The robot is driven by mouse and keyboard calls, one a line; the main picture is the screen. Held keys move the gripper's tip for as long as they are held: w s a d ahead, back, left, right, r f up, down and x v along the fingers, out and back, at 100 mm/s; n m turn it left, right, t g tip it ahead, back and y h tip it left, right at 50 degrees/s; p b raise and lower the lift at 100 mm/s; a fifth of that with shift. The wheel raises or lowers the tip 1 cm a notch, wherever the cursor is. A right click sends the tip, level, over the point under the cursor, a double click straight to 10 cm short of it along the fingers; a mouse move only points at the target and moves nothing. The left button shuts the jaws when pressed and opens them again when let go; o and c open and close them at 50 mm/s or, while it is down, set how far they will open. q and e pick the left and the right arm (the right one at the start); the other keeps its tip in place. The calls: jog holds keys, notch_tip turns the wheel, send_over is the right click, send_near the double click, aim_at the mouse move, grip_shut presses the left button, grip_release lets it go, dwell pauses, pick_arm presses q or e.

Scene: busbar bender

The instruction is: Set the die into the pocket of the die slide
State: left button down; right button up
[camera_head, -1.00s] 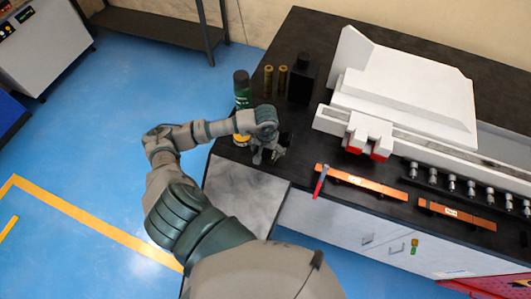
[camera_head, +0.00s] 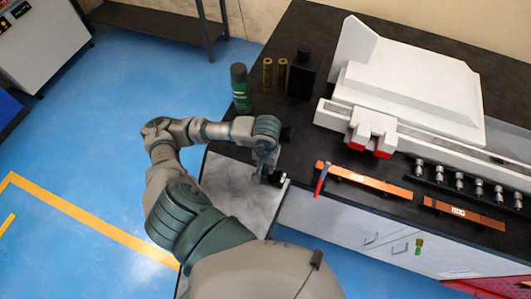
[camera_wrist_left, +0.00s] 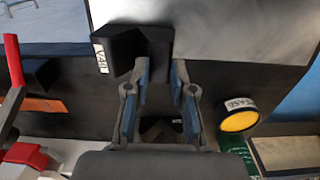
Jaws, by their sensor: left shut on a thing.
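The die (camera_wrist_left: 150,48) is a black block with a white label on its left end. My left gripper (camera_wrist_left: 160,85) is shut on it, with a blue-padded finger on either side. In the head view, my left gripper (camera_head: 268,172) holds the die (camera_head: 277,179) by the bench's front edge, above the grey panel. The white bending machine (camera_head: 405,95) stands to the right, with red-faced white blocks (camera_head: 370,138) at its front. I cannot clearly make out the die slide's pocket. My right gripper is not in view.
A red-handled tool (camera_head: 321,180) and copper bars (camera_head: 365,186) lie along the bench front. A green can (camera_head: 240,88), brass cylinders (camera_head: 267,73) and a black block (camera_head: 300,77) stand at the back. A yellow-topped item (camera_wrist_left: 238,121) is right of my gripper.

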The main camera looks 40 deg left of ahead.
pick_arm(q)
jog(key=shift+s+d, duration=0.85)
jog(key=shift+s, duration=0.2)
jog(key=s+d+p, duration=0.1)
jog(key=p, duration=0.1)
jog(key=s+d+r+p, duration=0.1)
jog(key=s+p, duration=0.1)
jog(key=p, duration=0.1)
jog(key=shift+d+r, duration=0.1)
jog(key=shift+d, duration=0.05)
jog(key=shift+s+d+f+p, duration=0.25)
jog(key=shift+s+p, duration=0.2)
jog(key=shift+p, duration=0.55)
jog(key=shift+d, duration=0.1)
jog(key=shift+c, duration=1.9)
grip_release()
